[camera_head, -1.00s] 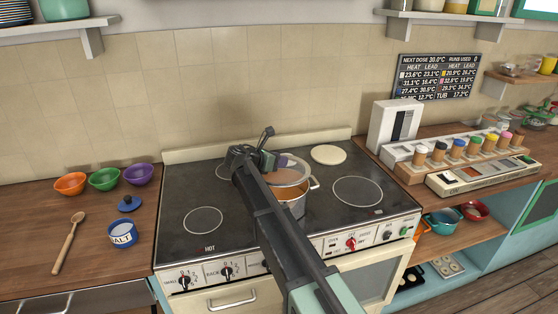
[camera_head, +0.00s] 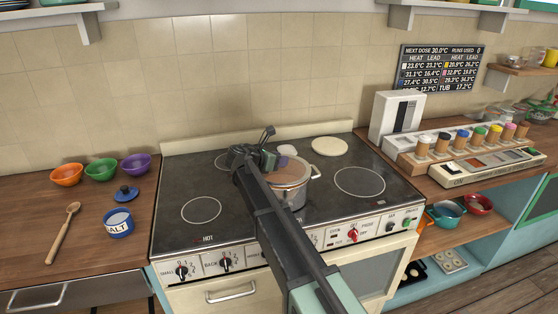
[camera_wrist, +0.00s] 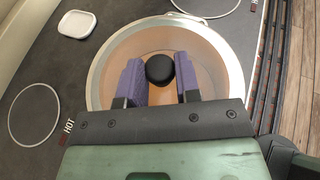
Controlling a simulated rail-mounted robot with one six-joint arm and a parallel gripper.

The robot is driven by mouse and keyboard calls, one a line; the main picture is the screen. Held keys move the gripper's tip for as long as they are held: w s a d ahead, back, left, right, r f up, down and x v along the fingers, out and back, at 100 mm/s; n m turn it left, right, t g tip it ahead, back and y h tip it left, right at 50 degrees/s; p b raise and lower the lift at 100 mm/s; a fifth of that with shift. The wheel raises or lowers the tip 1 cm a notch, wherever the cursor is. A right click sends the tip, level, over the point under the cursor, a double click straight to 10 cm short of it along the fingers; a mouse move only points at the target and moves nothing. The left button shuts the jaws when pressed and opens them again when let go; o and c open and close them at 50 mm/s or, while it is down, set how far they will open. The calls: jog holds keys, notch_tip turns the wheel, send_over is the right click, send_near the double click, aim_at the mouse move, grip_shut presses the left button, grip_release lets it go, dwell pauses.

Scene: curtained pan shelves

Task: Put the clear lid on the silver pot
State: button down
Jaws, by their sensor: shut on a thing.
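The silver pot (camera_head: 297,197) stands on the stove and has a side handle on its right. The clear lid (camera_head: 297,171) lies over the pot's mouth and looks level with its rim. The pot's orange-brown inside shows through the glass in the wrist view. My gripper (camera_wrist: 160,72) has its purple fingers shut on the lid's round black knob (camera_wrist: 160,69). In the head view my arm hides the pot's left side. I cannot tell whether the lid's edge touches the rim all round.
The stove top (camera_head: 225,190) has ring-marked burners and a HOT mark at front left. A cream disc (camera_head: 329,146) lies behind the pot. A salt jar (camera_head: 118,223), spoon (camera_head: 62,233) and bowls sit left. Spice jars (camera_head: 461,139) stand in a rack at right.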

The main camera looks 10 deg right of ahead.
jog(key=shift+f+b, duration=0.7)
jog(key=shift+f, duration=0.05)
jog(key=c, duration=0.8)
grip_release()
jog(key=shift+o, duration=0.2)
jog(key=p+v, duration=0.4)
jog(key=v, duration=0.7)
jog(key=shift+r, duration=0.1)
